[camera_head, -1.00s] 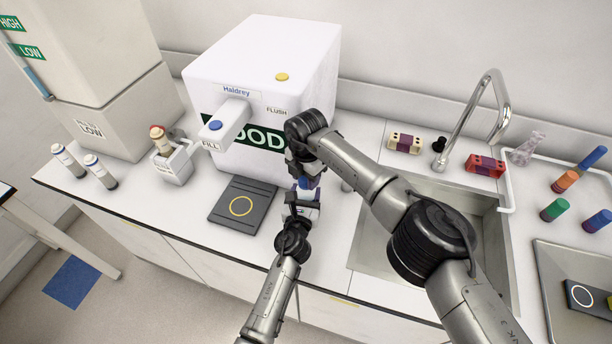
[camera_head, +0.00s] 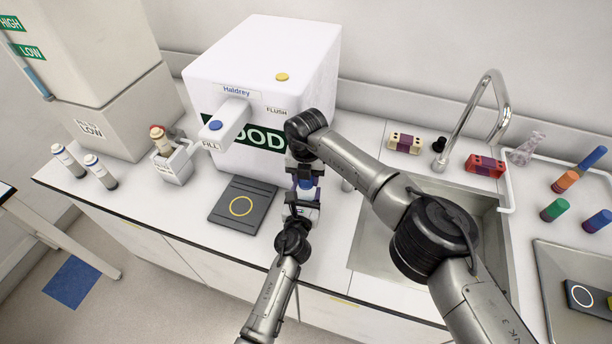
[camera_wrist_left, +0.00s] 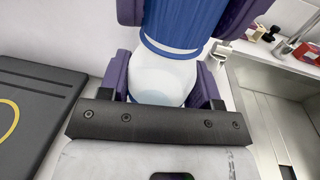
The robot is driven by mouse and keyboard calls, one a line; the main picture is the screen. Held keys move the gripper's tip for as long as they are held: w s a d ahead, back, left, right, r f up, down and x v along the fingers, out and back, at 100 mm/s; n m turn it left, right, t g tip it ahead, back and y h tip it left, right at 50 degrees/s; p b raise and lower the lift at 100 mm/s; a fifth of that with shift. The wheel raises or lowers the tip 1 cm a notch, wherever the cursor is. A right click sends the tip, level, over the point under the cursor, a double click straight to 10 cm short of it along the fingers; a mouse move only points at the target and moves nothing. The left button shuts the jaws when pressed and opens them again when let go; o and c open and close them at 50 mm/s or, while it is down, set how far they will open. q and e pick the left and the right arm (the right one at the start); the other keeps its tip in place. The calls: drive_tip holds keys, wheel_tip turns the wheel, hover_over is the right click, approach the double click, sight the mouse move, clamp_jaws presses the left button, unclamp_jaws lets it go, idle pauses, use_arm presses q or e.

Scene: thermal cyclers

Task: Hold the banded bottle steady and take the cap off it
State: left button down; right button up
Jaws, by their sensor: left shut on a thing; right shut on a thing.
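The banded bottle (camera_wrist_left: 165,82) has a pale, translucent body and stands between my two grippers. My left gripper (camera_head: 301,208) is shut on the bottle's body; its purple fingers flank it in the left wrist view (camera_wrist_left: 165,85). A ridged blue cap (camera_wrist_left: 180,22) is above the body, with a thin blue ring at its lower edge; the cap also shows in the head view (camera_head: 306,183). My right gripper (camera_head: 304,176) comes from above and is shut on the cap. I cannot tell whether the cap is still seated on the neck. The bottle's base is hidden.
A dark pad with a yellow ring (camera_head: 243,206) lies left of the bottle. The white Haldrey machine (camera_head: 262,80) stands behind. The sink (camera_head: 420,235) is right. Two capped tubes (camera_head: 100,170) and a white holder (camera_head: 174,164) stand at left.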

drive_tip(key=o, duration=1)
drive_tip(key=shift+r, duration=0.1)
